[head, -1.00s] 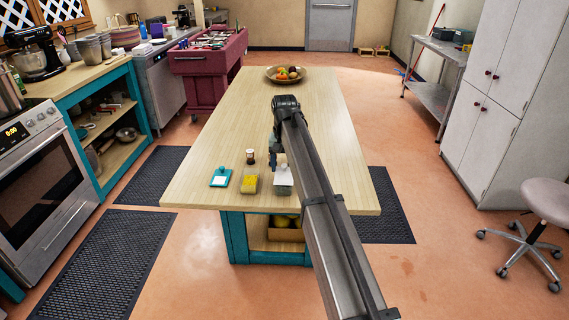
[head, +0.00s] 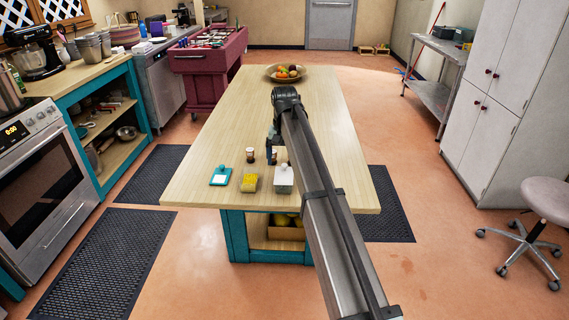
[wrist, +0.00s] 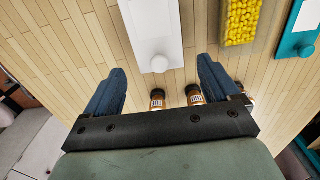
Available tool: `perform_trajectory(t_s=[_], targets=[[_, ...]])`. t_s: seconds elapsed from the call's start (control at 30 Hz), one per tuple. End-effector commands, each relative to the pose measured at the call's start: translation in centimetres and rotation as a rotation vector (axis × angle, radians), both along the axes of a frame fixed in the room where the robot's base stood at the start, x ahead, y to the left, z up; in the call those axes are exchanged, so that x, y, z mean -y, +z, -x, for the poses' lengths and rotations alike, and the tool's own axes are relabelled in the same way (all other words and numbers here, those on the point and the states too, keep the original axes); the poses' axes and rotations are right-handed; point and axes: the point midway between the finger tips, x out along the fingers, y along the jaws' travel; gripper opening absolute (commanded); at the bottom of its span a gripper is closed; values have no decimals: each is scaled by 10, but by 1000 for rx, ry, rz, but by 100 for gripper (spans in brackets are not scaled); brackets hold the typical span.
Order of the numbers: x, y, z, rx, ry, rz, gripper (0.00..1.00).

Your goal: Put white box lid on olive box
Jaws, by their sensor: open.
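A white lid with a round knob (head: 284,174) sits on a pale grey-green box (head: 284,189) at the table's near edge. In the wrist view the white lid (wrist: 154,25) lies ahead, its knob near the line between my fingertips. Left of it in the head view, an open yellow-olive box (head: 249,183) is filled with yellow pieces; it also shows in the wrist view (wrist: 240,22). No lid covers it. My gripper (wrist: 161,66) is open, with nothing held between its blue fingers. In the head view my gripper (head: 270,149) is partly hidden by my arm.
A teal item with a white panel (head: 220,176) lies left of the yellow-olive box. A fruit bowl (head: 285,74) is at the table's far end. The table's middle is clear.

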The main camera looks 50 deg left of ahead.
Motion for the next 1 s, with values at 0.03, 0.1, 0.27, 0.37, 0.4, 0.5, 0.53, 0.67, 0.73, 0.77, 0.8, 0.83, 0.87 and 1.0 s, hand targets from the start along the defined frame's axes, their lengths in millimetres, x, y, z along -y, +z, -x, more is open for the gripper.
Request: perform_trajectory(t_s=[0.03, 0.1, 0.27, 0.37, 0.4, 0.5, 0.53, 0.67, 0.73, 0.77, 0.8, 0.83, 0.87, 1.0], targets=[[-1, 11, -1, 1, 0, -2, 89], [-1, 25, -1, 1, 0, -1, 89], [-1, 56, -1, 1, 0, -1, 89], [-1, 73, -1, 1, 0, -1, 89], [-1, 79, -1, 1, 0, -1, 89], [-1, 90, -1, 1, 0, -1, 89], [-1, 93, 0, 1, 0, -1, 89], [0, 101, 0, 0, 0, 0, 89], [0, 104, 0, 0, 0, 0, 89], [0, 104, 0, 0, 0, 0, 89], [0, 104, 0, 0, 0, 0, 89], [0, 104, 0, 0, 0, 0, 89], [0, 104, 0, 0, 0, 0, 89], [0, 104, 0, 0, 0, 0, 89]])
